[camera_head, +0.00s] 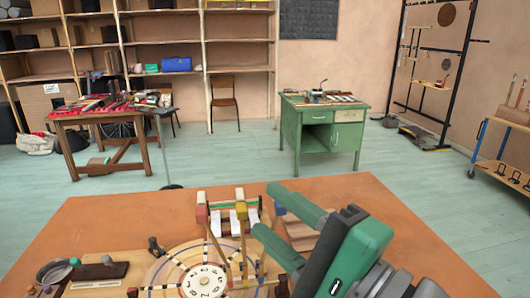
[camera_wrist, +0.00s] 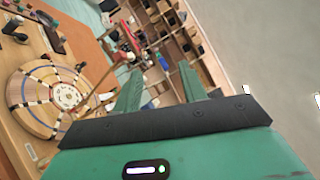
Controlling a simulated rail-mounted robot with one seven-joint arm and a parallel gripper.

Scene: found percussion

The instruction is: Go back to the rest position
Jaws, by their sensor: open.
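My gripper (camera_head: 267,208) is green and raised above the front right of the orange table (camera_head: 400,235). Its two fingers are apart with nothing seen between them. In the wrist view the fingers (camera_wrist: 160,70) are also spread and empty. A round wooden disc (camera_head: 160,270) with dark and white ring marks and a dial of symbols at its centre lies on the table, left of my gripper. The disc also shows in the wrist view (camera_wrist: 38,112), at the left. My arm hides part of the table.
Coloured blocks on a wooden stand (camera_head: 222,213) are behind the disc, close to my fingers. A dark block on a board (camera_head: 100,272) and small bowls (camera_head: 55,271) are at the left. A green desk (camera_head: 322,130), a wooden workbench (camera_head: 105,130) and shelves (camera_head: 170,55) stand farther back.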

